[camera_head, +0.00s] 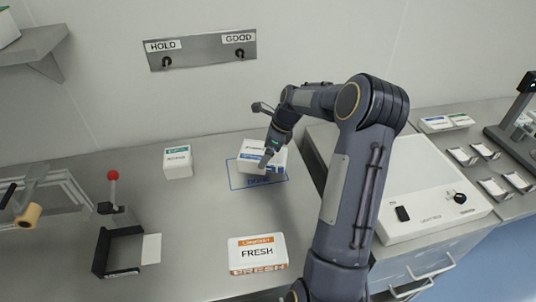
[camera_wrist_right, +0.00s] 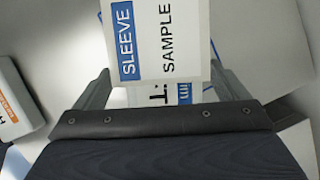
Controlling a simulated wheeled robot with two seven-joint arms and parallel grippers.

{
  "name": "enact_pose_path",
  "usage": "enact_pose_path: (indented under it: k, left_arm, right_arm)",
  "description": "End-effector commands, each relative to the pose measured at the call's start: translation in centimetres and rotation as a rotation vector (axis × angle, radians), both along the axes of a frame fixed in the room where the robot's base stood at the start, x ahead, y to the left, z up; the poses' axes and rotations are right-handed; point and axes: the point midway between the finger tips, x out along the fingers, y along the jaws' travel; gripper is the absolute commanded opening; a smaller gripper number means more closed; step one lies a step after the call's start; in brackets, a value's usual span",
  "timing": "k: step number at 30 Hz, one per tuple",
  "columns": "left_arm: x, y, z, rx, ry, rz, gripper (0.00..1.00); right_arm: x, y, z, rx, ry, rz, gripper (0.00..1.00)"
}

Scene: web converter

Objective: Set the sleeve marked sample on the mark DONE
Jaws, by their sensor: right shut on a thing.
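The sleeve marked sample (camera_head: 250,149) is a white box with a blue label. In the head view it is over the blue outline marked DONE (camera_head: 259,182), covering its back part. I cannot tell whether it touches the table. My right gripper (camera_head: 268,157) comes from above and is shut on the sleeve. In the right wrist view the label of the sleeve (camera_wrist_right: 165,42) reads SLEEVE SAMPLE, between the fingers of the right gripper (camera_wrist_right: 160,85). My left gripper is not in view.
A FRESH box (camera_head: 258,253) lies in front of the outline. A white box with a green label (camera_head: 177,162) stands left. A black fixture (camera_head: 104,250) and red-knobbed lever (camera_head: 113,176) are further left. A white machine (camera_head: 420,195) stands right. The table centre is clear.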

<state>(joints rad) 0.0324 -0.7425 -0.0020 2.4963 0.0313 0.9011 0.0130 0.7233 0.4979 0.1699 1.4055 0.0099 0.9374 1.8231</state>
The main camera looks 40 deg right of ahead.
Motion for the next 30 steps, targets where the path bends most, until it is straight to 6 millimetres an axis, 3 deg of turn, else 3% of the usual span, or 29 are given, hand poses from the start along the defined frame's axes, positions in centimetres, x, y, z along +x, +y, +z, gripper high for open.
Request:
enact_pose_path:
  k: [5, 12, 23, 24, 30]
  left_arm:
    - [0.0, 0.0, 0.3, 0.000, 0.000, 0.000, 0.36]
    - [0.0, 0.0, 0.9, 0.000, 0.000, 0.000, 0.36]
    - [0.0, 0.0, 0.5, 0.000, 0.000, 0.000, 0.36]
    - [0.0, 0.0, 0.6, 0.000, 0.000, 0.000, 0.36]
    - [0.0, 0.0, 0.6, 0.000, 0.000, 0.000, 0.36]
  right_arm:
    - [0.3, -0.7, -0.8, 0.000, -0.001, 0.001, 0.72]
    - [0.3, -0.7, -3.8, 0.002, 0.000, 0.001, 0.72]
    - [0.3, -0.7, -4.4, 0.000, -0.002, 0.001, 0.72]
    - [0.3, -0.7, -4.4, 0.000, 0.000, 0.001, 0.98]
    - [0.3, -0.7, -4.3, 0.000, 0.000, 0.001, 1.00]
